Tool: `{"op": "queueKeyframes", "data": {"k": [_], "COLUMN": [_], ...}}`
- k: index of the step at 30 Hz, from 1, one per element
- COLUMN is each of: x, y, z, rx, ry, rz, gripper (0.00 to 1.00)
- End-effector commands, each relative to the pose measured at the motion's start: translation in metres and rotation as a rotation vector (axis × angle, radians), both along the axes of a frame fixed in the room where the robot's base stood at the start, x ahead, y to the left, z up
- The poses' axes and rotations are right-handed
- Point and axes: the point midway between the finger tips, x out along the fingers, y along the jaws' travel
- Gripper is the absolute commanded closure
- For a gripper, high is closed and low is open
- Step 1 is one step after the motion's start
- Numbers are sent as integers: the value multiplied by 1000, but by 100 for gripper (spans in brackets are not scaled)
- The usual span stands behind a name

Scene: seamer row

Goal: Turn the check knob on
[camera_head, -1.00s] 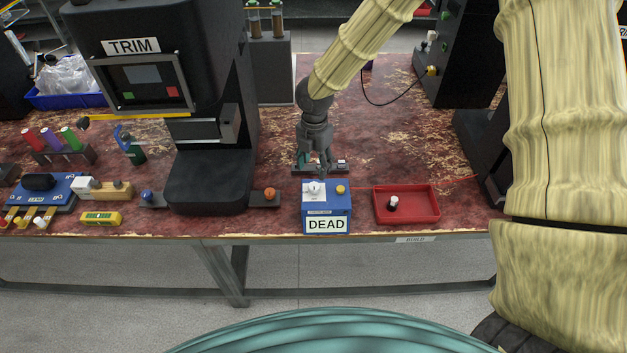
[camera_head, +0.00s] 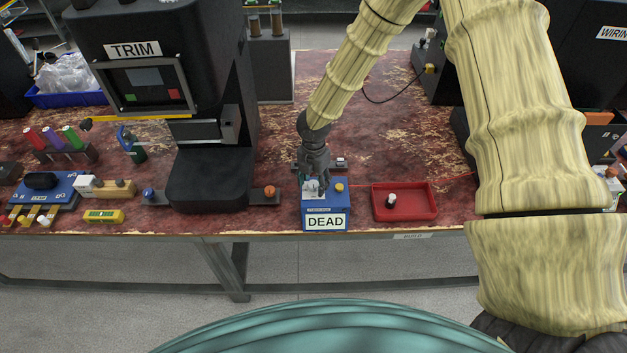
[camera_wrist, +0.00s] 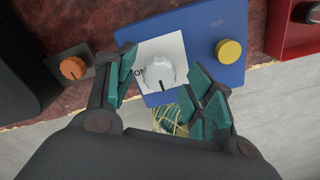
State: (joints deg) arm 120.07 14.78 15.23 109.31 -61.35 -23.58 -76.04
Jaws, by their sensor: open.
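The check knob (camera_wrist: 159,73) is a round white knob with a dark pointer mark, on a white plate on top of a blue box (camera_head: 339,210). The box front carries a "DEAD" label (camera_head: 325,222). In the wrist view the pointer points toward the bottom of the picture, and part of an "O" lettering shows at the plate's left. A yellow button (camera_wrist: 229,51) sits beside the plate on the box. My gripper (camera_wrist: 160,92) is open, with teal-padded fingers on either side of the knob. I cannot tell whether they touch it. In the head view the gripper (camera_head: 314,186) partly hides the knob.
A red tray (camera_head: 417,211) with a small black-and-white piece stands right of the box. An orange knob (camera_head: 269,191) and the black TRIM machine (camera_head: 210,180) stand to the left. The table's front edge runs close before the box. Bare table lies behind the tray.

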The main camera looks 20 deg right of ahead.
Motion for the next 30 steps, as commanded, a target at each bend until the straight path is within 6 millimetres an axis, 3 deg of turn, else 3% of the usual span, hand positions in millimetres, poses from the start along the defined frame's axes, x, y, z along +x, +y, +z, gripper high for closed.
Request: {"op": "queueKeyframes", "data": {"k": [4,11,23,30], "x": [0,0,1,1], "y": [0,0,0,0], "z": [0,0,0,0], "rx": [0,0,0,-1], "ry": [0,0,-1,-2], "rz": [0,0,-58,-217], "gripper": [51,92,93,93]}}
